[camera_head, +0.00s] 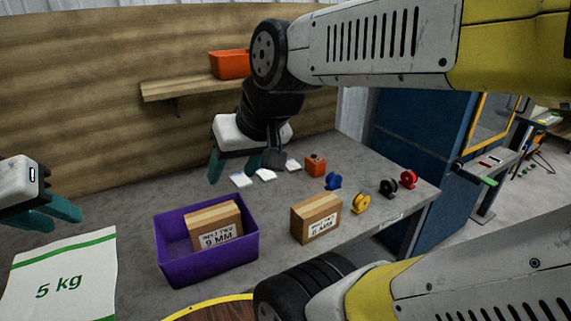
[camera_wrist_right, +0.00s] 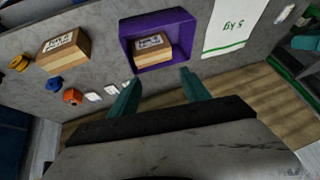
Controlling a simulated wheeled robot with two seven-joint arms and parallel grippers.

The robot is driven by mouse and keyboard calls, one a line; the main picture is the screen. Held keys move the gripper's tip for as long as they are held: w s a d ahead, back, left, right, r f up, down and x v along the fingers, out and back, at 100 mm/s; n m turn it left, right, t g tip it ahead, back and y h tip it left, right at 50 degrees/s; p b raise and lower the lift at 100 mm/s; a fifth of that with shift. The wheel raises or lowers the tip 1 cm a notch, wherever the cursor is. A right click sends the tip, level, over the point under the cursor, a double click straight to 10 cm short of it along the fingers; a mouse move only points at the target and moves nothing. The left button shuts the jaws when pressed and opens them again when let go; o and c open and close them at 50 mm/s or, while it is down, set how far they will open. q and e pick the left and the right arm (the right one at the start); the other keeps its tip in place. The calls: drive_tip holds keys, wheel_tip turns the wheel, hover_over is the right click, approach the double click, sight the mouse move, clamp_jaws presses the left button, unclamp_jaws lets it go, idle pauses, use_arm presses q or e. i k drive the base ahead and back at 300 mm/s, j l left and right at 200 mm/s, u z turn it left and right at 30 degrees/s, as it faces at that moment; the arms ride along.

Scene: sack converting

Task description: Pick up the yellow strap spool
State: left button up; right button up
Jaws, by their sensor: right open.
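The yellow strap spool (camera_head: 360,203) stands on the grey table near its front right edge, between a cardboard box and a black spool. In the right wrist view the yellow spool (camera_wrist_right: 18,62) is near the left edge. My right gripper (camera_head: 234,172) is open and empty, above the back of the table, well to the left of the spool; its teal fingers (camera_wrist_right: 160,88) are wide apart in the wrist view. My left gripper (camera_head: 66,218) is at the far left above the white 5 kg sack, its fingers apart with nothing between them.
A blue spool (camera_head: 333,181), black spool (camera_head: 388,188) and red spool (camera_head: 408,179) stand around the yellow one. A cardboard box (camera_head: 316,218) is to its left. A purple bin (camera_head: 168,255) holds another box (camera_head: 214,226). An orange block (camera_head: 315,165) and white packets (camera_head: 266,175) lie behind.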

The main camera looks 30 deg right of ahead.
sight(360, 202)
drive_tip(key=z, duration=1.8)
drive_tip(key=i+l+u, duration=0.45)
drive_tip(key=l, duration=0.25)
drive_tip(key=i+l+u, duration=0.2)
drive_tip(key=l, duration=0.2)
